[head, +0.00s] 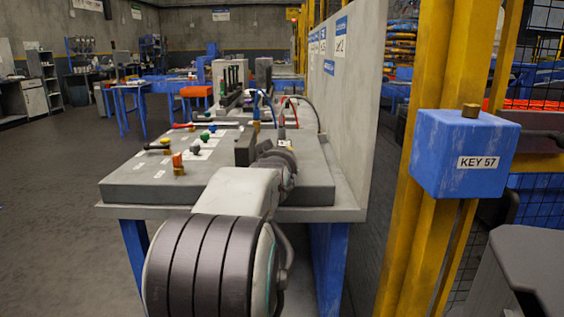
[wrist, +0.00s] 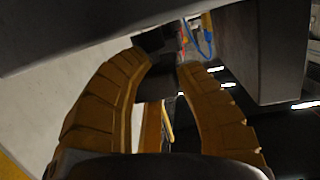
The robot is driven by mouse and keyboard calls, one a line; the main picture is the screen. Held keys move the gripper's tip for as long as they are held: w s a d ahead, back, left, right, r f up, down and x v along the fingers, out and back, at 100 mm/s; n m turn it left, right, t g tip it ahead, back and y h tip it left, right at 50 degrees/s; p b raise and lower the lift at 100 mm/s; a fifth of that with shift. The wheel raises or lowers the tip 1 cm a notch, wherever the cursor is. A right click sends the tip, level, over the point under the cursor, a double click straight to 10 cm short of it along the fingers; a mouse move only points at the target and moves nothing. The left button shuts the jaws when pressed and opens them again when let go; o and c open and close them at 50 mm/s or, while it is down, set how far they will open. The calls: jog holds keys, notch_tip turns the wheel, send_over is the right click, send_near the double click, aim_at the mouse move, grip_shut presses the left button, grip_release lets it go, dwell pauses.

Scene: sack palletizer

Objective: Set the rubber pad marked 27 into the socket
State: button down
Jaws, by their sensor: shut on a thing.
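My gripper (wrist: 165,66) shows in the wrist view as two curved yellow-brown fingers. They close in on a dark block (wrist: 156,40) at their tips, which looks like a rubber pad. No number can be read on it. In the head view my arm reaches over the grey bench (head: 130,190), and its links mostly hide the gripper and what it holds. I cannot make out the socket or the mark 27 in either view.
The bench carries labelled spots, green (head: 205,136) and orange (head: 177,160) knobs, a dark upright block (head: 245,150) and cables. A grey wall panel (head: 345,100) borders its right side. A blue box marked KEY 57 (head: 465,155) hangs on a yellow post. Floor at left is clear.

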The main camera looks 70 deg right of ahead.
jog(key=shift+a+f+b, duration=0.15)
jog(key=shift+f+b, duration=1.75)
jog(key=shift+f, duration=0.05)
dwell(2.3)
dwell(0.5)
jog(key=c, duration=0.9)
grip_release()
jog(key=shift+c, duration=0.2)
jog(key=shift+a, duration=0.1)
jog(key=r+v, duration=0.2)
jog(key=v, duration=1)
jog(key=shift+h, duration=0.3)
jog(key=shift+r, duration=0.1)
